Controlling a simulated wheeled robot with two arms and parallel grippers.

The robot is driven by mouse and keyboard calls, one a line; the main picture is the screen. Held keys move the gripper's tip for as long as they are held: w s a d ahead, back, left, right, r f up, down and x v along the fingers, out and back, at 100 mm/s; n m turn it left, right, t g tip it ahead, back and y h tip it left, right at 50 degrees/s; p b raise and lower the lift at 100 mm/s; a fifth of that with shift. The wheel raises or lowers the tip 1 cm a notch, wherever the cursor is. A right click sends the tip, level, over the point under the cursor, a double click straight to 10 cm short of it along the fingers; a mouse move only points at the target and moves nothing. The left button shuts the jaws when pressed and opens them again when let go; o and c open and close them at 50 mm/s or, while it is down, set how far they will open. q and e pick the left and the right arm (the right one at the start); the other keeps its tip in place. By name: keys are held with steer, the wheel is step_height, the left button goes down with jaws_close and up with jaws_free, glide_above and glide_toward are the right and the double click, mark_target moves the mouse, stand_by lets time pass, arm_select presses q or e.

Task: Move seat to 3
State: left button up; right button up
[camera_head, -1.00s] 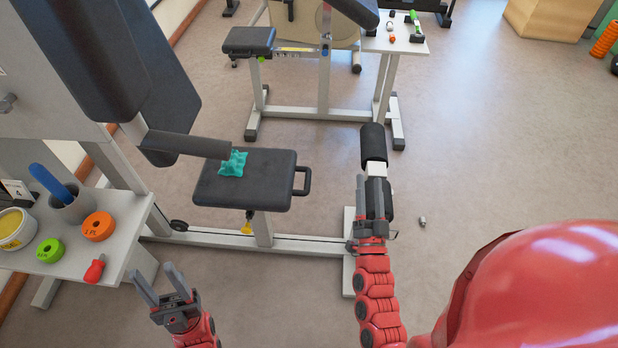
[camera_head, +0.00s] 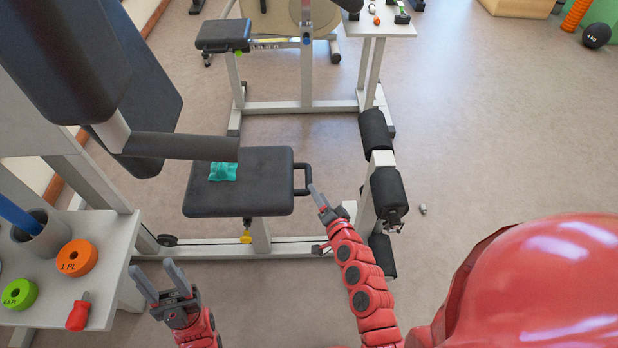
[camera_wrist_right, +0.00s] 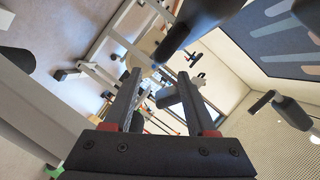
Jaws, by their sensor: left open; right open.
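The black padded seat (camera_head: 262,196) of the exercise machine is in the head view, left of centre, with a teal crumpled cloth (camera_head: 222,172) on it. A black loop handle (camera_head: 303,182) juts from its right side. A yellow knob (camera_head: 246,238) sits below it near the post (camera_head: 261,236). No number scale is readable there. My right gripper (camera_head: 326,204) is open and empty, just right of and below the handle in the picture. Its open fingers also show in the right wrist view (camera_wrist_right: 157,88). My left gripper (camera_head: 160,284) is open and empty, below and left of the seat.
Black foam rollers (camera_head: 388,192) stand right of my right gripper. A padded arm (camera_head: 185,147) hangs over the seat. A small metal piece (camera_head: 423,209) lies on open floor.

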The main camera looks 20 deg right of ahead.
mark_target(309, 176)
steer(key=b+x, duration=0.1)
steer(key=x, duration=0.7)
steer(key=shift+w+f, duration=0.1)
steer(key=shift+w, duration=0.2)
jaws_close()
stand_by(1.0)
